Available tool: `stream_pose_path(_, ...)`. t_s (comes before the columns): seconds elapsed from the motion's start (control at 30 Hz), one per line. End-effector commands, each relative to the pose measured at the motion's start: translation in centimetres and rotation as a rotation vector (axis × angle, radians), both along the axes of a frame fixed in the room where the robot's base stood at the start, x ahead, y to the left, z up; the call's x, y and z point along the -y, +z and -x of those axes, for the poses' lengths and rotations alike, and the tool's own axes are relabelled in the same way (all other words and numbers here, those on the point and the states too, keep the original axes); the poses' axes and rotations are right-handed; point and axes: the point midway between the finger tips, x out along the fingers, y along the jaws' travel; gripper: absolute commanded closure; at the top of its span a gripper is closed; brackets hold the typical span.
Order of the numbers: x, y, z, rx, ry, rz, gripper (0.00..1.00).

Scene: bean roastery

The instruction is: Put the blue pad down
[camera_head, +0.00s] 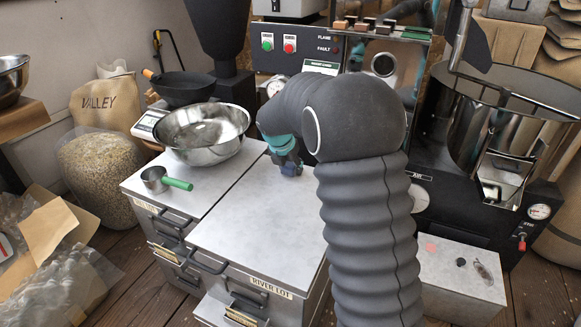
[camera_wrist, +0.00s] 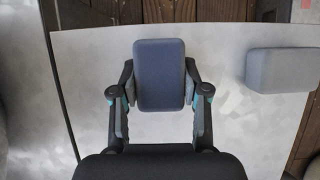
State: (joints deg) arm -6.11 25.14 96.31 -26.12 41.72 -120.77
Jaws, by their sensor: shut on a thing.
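The blue pad (camera_wrist: 160,75) is a rounded rectangular block between the fingertips of my gripper (camera_wrist: 160,92) in the wrist view. My gripper is shut on it, one finger on each side. In the head view, my gripper (camera_head: 286,158) points down over the pale cabinet top (camera_head: 262,225), partly hidden by my arm. A small part of the blue pad (camera_head: 291,169) shows below it. I cannot tell whether the pad touches the surface.
A grey block (camera_wrist: 284,70) lies to the right of the pad in the wrist view. A steel bowl (camera_head: 203,134) and a green-handled scoop (camera_head: 160,180) stand left on the cabinets. The roaster is behind. The front cabinet top is clear.

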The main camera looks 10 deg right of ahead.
Motion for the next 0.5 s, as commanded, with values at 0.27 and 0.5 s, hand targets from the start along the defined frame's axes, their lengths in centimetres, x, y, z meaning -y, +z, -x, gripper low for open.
stream_pose_path(0.27,0.0,-1.4,0.2,-0.011,-0.001,0.0,1.0)
stream_pose_path(0.5,0.0,-2.2,0.3,-0.014,-0.002,-0.001,1.0)
